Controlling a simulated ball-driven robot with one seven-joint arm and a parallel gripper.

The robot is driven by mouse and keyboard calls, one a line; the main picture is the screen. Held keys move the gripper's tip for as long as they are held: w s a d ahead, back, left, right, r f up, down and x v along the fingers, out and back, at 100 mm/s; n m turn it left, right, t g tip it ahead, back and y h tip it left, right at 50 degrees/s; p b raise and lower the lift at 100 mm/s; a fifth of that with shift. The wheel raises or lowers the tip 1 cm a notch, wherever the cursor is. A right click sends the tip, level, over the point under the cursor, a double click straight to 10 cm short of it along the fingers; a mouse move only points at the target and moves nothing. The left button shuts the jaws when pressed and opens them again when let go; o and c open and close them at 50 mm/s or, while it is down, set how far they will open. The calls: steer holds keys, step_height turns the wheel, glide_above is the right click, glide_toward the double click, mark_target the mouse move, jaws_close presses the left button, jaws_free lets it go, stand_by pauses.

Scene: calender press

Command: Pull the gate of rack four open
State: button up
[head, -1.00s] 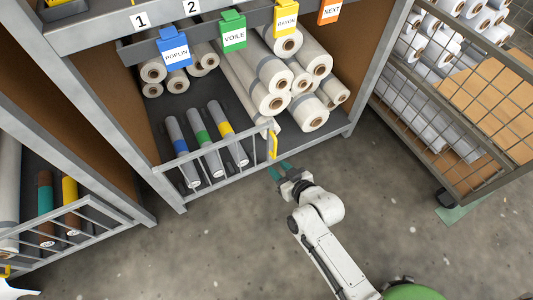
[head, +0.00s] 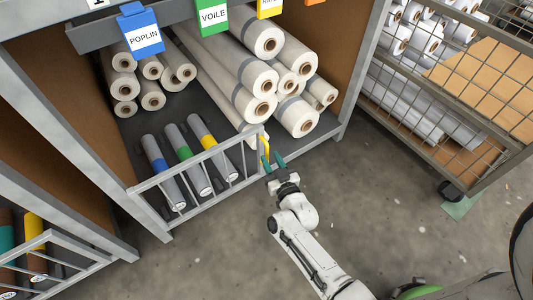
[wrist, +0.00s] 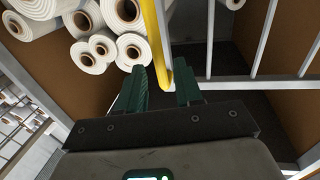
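A grey barred gate (head: 225,146) crosses the front of the middle rack bay and looks shut. A yellow upright handle (head: 266,148) is at its right end. My gripper (head: 273,159) has two dark green fingers, apart, at that handle. In the wrist view, the handle (wrist: 157,35) runs down into the gap between the open fingers (wrist: 163,78). I cannot tell whether either finger touches it. The gate's bars (wrist: 240,78) show to the right there. No rack number four is readable now.
Pale fabric rolls (head: 240,85) and banded rolls (head: 195,160) lie behind the gate. Blue POPLIN (head: 141,32) and green VOILE (head: 213,17) tags hang above. A wire-mesh cart (head: 450,90) stands to the right. Another barred gate (head: 60,245) is at lower left. The floor before the bay is clear.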

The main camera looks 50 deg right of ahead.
mark_target(268, 153)
steer(key=shift+x, duration=2.1)
jaws_close()
